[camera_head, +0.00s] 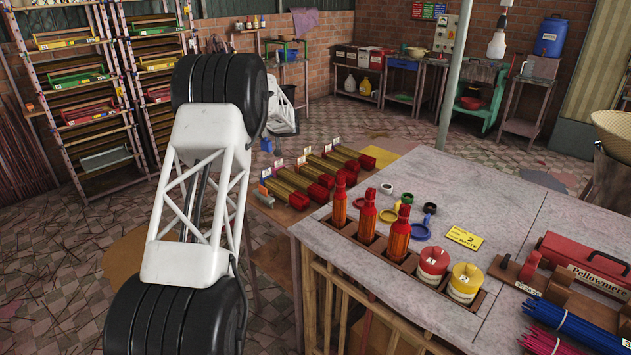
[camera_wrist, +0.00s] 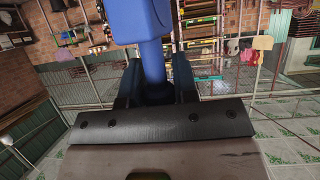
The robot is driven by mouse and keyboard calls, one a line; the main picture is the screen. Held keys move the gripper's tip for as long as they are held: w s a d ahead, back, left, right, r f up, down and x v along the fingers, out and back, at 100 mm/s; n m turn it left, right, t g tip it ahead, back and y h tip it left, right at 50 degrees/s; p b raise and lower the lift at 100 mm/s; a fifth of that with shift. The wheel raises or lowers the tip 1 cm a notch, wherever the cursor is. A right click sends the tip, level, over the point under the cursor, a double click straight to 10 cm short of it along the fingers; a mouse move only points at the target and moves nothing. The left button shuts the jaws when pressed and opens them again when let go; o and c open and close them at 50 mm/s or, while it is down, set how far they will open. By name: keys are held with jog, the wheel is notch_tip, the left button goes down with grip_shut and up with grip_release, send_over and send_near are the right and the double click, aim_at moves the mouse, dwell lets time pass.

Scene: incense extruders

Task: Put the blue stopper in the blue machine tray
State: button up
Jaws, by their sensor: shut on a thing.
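In the wrist view my gripper (camera_wrist: 155,88) is shut on a blue thing, which I take to be the blue stopper (camera_wrist: 152,62). Its narrow round stem sits between the two dark fingers, and a wider blue block (camera_wrist: 138,20) extends beyond them to the top edge. Its lower end is hidden by the fingers and dark bar. I cannot make out a blue machine tray in either view.
A low stand holds trays with red ends (camera_head: 318,193). Racks (camera_head: 75,85) stand at the left; tiled floor lies between.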

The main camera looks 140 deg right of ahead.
jog(key=s+a+f+m+g, duration=0.1)
jog(key=s+a+f+g, duration=0.1)
jog(key=s+a, duration=1.4)
jog(key=shift+s+a+f+m, duration=0.3)
jog(key=shift+a+f+m, duration=0.15)
jog(key=shift+a, duration=0.6)
jog(key=shift+f, duration=0.1)
notch_tip(320, 180, down, 6)
jog(key=shift+f, duration=0.2)
jog(key=shift+f, duration=1.75)
jog(key=shift+f, duration=0.1)
jog(key=o, duration=0.9)
jog(key=shift+o, duration=0.2)
